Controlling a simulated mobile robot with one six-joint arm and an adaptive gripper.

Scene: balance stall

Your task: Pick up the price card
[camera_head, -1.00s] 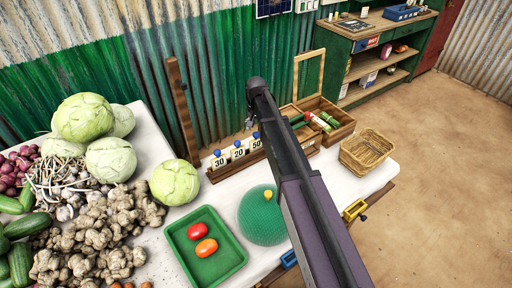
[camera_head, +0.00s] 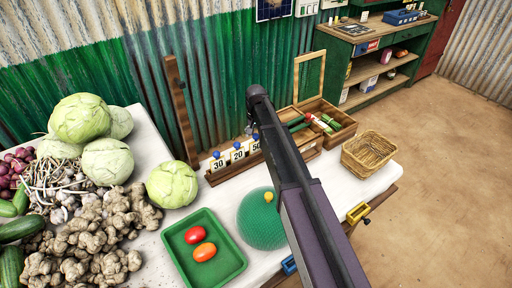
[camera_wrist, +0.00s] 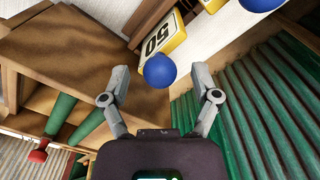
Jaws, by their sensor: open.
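Three white and yellow price cards with blue ball knobs stand in a row in a wooden rack (camera_head: 219,179): the 30 card (camera_head: 219,164), the 20 card (camera_head: 238,154) and the 50 card (camera_head: 255,146). In the wrist view the 50 card (camera_wrist: 157,44) shows close up. Its blue knob (camera_wrist: 160,71) appears between the fingertips of my gripper (camera_wrist: 160,75); I cannot tell how far below them it lies. My gripper is open and empty. In the head view my arm hides most of it, close above the 50 card.
A wooden box with green rolls (camera_head: 325,123) and a wicker basket (camera_head: 369,153) are right of the rack. A green tray (camera_head: 225,269) with two tomatoes and a green dome (camera_head: 262,222) are in front. Corrugated wall (camera_head: 222,80) stands behind.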

